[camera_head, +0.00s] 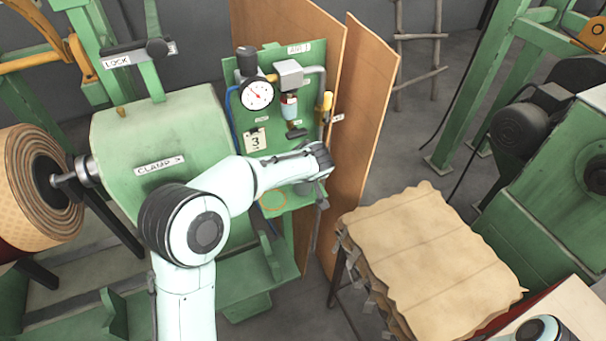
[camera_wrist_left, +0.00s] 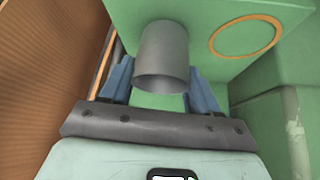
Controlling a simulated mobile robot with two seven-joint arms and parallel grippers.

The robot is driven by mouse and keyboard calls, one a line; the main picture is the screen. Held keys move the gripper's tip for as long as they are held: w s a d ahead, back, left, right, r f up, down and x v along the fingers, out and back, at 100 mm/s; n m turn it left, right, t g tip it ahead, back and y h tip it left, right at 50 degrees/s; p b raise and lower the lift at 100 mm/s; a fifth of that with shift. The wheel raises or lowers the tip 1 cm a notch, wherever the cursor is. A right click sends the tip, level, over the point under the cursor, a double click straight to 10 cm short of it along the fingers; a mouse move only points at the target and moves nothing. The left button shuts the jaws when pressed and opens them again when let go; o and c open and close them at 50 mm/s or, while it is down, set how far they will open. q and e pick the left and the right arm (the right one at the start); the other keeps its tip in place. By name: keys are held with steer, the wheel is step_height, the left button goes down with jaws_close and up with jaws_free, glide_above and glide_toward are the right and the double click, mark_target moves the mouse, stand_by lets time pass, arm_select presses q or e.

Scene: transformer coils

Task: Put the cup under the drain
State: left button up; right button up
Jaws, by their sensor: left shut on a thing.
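The grey metal cup (camera_wrist_left: 162,62) is between the two blue fingers of my left gripper (camera_wrist_left: 161,88) in the left wrist view, and the gripper is shut on it. In the head view the left gripper (camera_head: 319,186) is at the right edge of the green panel, with the cup mostly hidden by the arm. An orange ring (camera_head: 273,211) is marked on the green shelf, left of the gripper. It also shows in the left wrist view (camera_wrist_left: 246,54), right of the cup. The filter bowl (camera_head: 289,107) is on the panel above the arm. I cannot make out the drain outlet. My right gripper is out of view.
The green panel (camera_head: 236,112) carries a pressure gauge (camera_head: 257,94) and a "3" tag (camera_head: 255,140). Brown boards (camera_head: 366,110) stand close to the right of the gripper. A stack of tan sheets (camera_head: 430,255) lies at right. A green clamp machine (camera_head: 160,130) stands left.

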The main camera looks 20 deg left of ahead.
arm_select(q)
steer(key=shift+f, duration=0.15)
steer(key=o, duration=1.1)
steer(key=shift+r, duration=0.25)
steer(key=b+v, duration=0.1)
steer(key=v, duration=1.1)
steer(key=shift+f, duration=0.1)
